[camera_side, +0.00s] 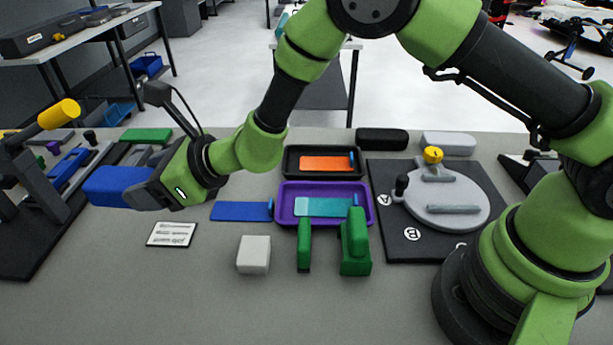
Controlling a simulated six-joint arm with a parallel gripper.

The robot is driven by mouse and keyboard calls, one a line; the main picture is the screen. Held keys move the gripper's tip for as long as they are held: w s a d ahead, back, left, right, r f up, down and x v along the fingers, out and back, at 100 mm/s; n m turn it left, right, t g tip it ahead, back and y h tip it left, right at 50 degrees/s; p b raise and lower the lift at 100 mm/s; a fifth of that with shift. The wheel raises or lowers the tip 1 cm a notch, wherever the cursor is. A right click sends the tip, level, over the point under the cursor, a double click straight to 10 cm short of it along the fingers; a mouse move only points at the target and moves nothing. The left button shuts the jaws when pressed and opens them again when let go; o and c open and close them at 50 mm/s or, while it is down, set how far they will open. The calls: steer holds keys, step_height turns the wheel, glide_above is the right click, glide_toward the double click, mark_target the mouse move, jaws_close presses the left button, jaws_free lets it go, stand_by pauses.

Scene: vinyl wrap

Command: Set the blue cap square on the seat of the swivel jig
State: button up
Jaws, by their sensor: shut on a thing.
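My gripper (148,189) is at the left of the side view, raised above the table and pointing left. It is shut on a blue block (112,183), which looks like the blue cap; its far end sticks out to the left and my gripper hides its right end. The swivel jig (455,214) is at the right: a round grey plate on a black base marked A and B. My gripper is far left of the jig.
A purple tray (284,217) with a teal plate and a black tray (290,170) with an orange plate stand mid-table. Green upright pieces (355,245), a white block (254,254) and a blue plate (240,211) are nearer. A yellow-handled fixture (58,114) is left.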

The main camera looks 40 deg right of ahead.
steer(key=d+r+m+t+h, duration=0.1)
steer(key=d+r, duration=0.4)
steer(key=d, duration=0.3)
steer(key=d+r+m+t+h, duration=0.1)
steer(key=d+r+m+h, duration=0.1)
steer(key=d+r, duration=0.5)
steer(key=s+d+r+m+h, duration=0.2)
steer(key=s+d, duration=0.8)
steer(key=d, duration=0.2)
steer(key=shift+d+r+t, duration=0.15)
steer(key=shift+r+t, duration=0.05)
steer(key=shift+t, duration=0.1)
